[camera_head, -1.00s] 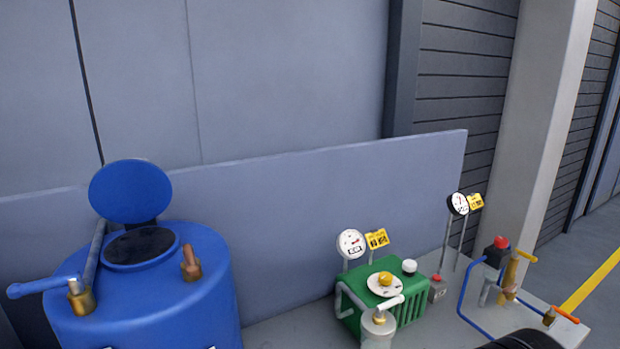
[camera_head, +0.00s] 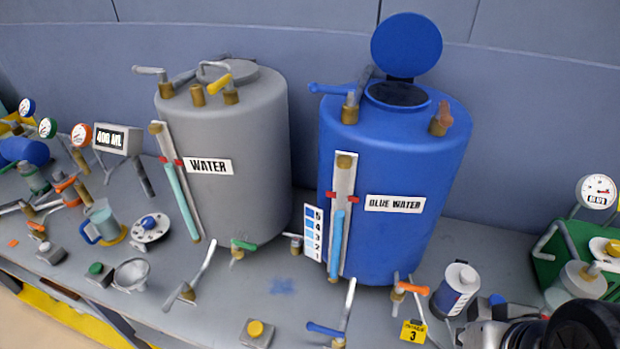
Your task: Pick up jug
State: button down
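A small pale grey jug (camera_head: 104,219) with a blue handle on its left stands upright on a yellow round pad on the bench, at the left of the head view. Black and grey parts of my own arm (camera_head: 585,328) show at the bottom right corner, cut off by the frame edge. My gripper's fingers cannot be made out there, so whether it is open or shut does not show. These parts are far to the right of the jug.
A grey tank (camera_head: 225,140) labelled WATER and a blue tank (camera_head: 395,150) labelled BLUE WATER, its lid open, stand on the bench. A funnel (camera_head: 131,274), a round dial (camera_head: 150,228) and a 400 ML display (camera_head: 118,138) surround the jug. Levers line the front edge.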

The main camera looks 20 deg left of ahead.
aim_at(99, 213)
jog(key=u, duration=2.15)
